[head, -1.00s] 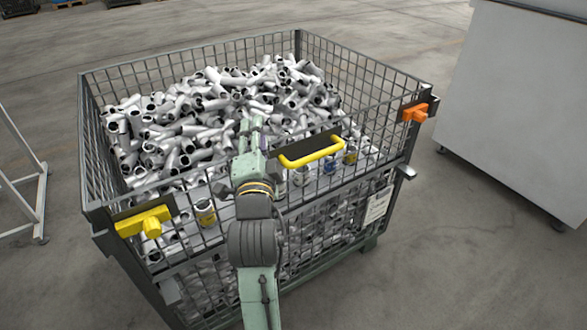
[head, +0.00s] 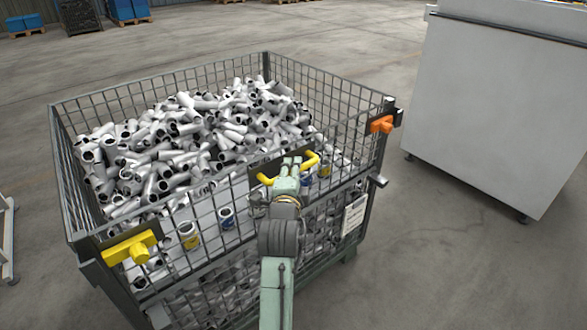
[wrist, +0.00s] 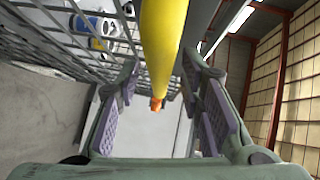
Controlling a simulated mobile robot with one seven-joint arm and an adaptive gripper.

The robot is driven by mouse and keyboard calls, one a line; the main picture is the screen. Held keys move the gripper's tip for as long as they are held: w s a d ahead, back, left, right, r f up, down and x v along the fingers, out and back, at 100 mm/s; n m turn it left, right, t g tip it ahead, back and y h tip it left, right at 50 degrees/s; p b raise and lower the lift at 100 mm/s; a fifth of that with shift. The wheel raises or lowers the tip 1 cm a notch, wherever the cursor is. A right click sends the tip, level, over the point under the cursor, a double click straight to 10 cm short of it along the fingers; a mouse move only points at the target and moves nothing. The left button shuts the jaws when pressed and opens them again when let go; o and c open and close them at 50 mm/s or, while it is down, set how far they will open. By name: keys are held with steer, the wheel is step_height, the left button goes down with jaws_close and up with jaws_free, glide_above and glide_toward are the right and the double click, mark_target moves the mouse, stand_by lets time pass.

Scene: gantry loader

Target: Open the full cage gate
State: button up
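The full mesh cage (head: 62,150) is heaped with grey metal pipe fittings (head: 200,125). Its front gate (head: 215,262) carries a yellow bar handle (head: 313,160) on a dark plate. A yellow latch (head: 135,247) is at the gate's left end and an orange latch (head: 382,124) at its right end. My gripper (head: 290,165) is in front of the handle's middle, which it partly hides. In the wrist view my gripper's fingers (wrist: 165,100) are apart, with the yellow handle (wrist: 163,45) running between them. I cannot see clear contact. The gate looks upright in the cage front.
A large light-grey cabinet (head: 490,110) stands to the right, with a strip of bare floor between it and the cage. A white frame (head: 8,240) is at the left edge. Several blue crates on pallets (head: 128,10) stand far back.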

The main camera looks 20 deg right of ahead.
steer(key=shift+w+d, duration=0.2)
steer(key=shift+w, duration=0.25)
jaws_close()
steer(key=shift+f, duration=0.1)
stand_by(0.5)
